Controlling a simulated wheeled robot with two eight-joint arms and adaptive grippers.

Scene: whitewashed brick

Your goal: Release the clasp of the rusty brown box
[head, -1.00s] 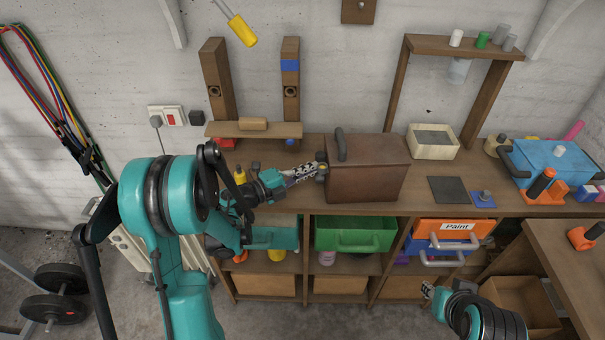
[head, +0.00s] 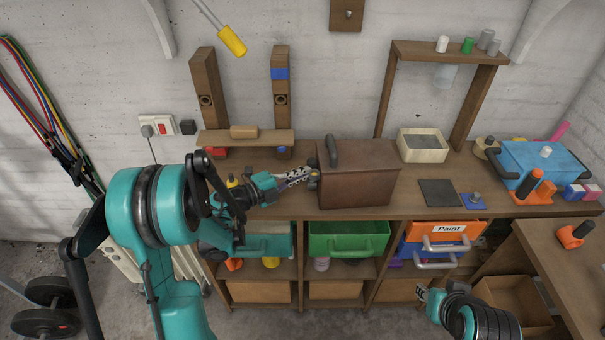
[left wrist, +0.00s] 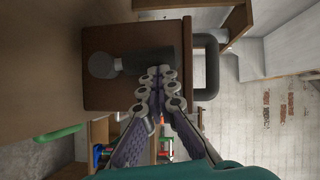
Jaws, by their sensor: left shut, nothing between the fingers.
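The rusty brown box (head: 362,188) stands on the workbench, its lid closed, with a dark handle (head: 332,150) on top. In the left wrist view the box (left wrist: 110,97) appears turned sideways. Its clasp shows there as a dark bar (left wrist: 148,62) with a rounded grey end. My left gripper (head: 309,174) is shut and empty at the box's left side. In the left wrist view its fingertips (left wrist: 160,78) overlap the bar's edge; I cannot tell whether they touch it. The fingers hide part of the clasp in the head view. My right gripper (head: 421,292) is low in front of the shelves, away from the box.
A shelf stand (head: 246,137) is behind my left arm. A pale tray (head: 422,146), a dark flat plate (head: 439,193) and a blue box (head: 541,172) are right of the brown box. Green (head: 347,240) and orange (head: 443,232) bins sit below the bench top.

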